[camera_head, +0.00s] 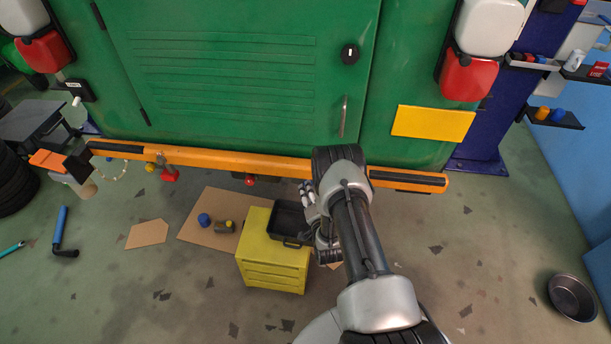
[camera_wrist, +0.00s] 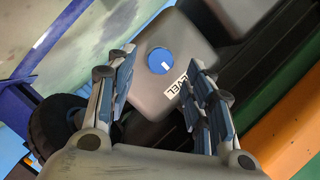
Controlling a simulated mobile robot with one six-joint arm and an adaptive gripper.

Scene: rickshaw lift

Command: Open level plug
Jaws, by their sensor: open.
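The level plug (camera_wrist: 160,60) is a round blue cap with a small white mark, set in the face of a grey housing (camera_wrist: 190,40) in the wrist view. A white label reading LEVEL (camera_wrist: 178,84) is beside it. My gripper (camera_wrist: 159,73) is open and empty, with its blue-padded fingers on either side of the plug in the picture. I cannot tell whether they touch it. In the head view my gripper (camera_head: 309,205) is low, below the orange bumper (camera_head: 230,163), and the plug does not show there.
A yellow drawer cabinet (camera_head: 272,270) with a black tray (camera_head: 287,238) on top stands close left of my gripper. Cardboard (camera_head: 215,242) lies on the floor beside it. The green vehicle body (camera_head: 230,70) rises above. A metal bowl (camera_head: 572,297) lies right; the floor between is mostly clear.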

